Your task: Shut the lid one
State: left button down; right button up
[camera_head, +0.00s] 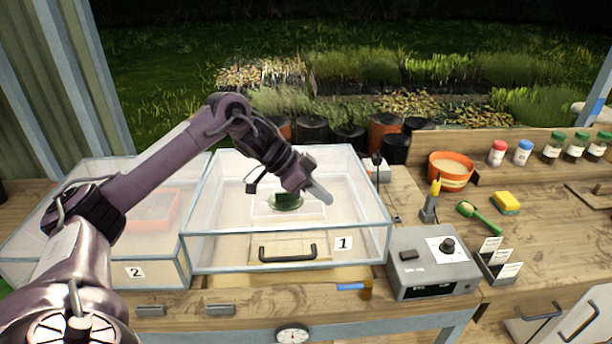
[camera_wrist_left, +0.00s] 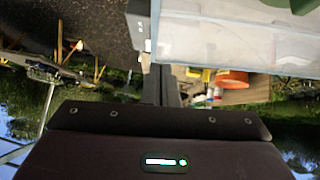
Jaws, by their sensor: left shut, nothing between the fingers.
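The box marked 1 has a clear lid (camera_head: 215,215) with a dark handle (camera_head: 287,253) low on its front. A pale strip shows below its front edge, and I cannot tell whether the lid is fully down. A green thing (camera_head: 286,201) shows inside through the clear panels. My left gripper (camera_head: 322,194) is shut and empty, over the right half of the box in the picture, behind the handle. I cannot tell whether it touches the lid. The left wrist view shows a clear panel (camera_wrist_left: 235,45) beside the fingers. My right gripper is not in view.
A second clear box (camera_head: 160,264) marked 2 stands at left. A grey control box (camera_head: 432,262) stands right of the first box. Beyond it are an orange pot (camera_head: 450,170), a green scoop (camera_head: 480,217) and a yellow sponge (camera_head: 506,203). Dark pots stand behind.

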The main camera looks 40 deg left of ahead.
aim_at(338, 223)
pick_arm(q)
jog(key=shift+x, duration=1.05)
jog(key=shift+s+f+p, duration=0.25)
jog(key=shift+f+p, duration=0.35)
jog(key=shift+f, duration=0.5)
jog(key=shift+s+f, duration=0.2)
jog(key=shift+f, duration=0.3)
jog(key=shift+w+f, duration=0.15)
jog(key=shift+f, duration=0.1)
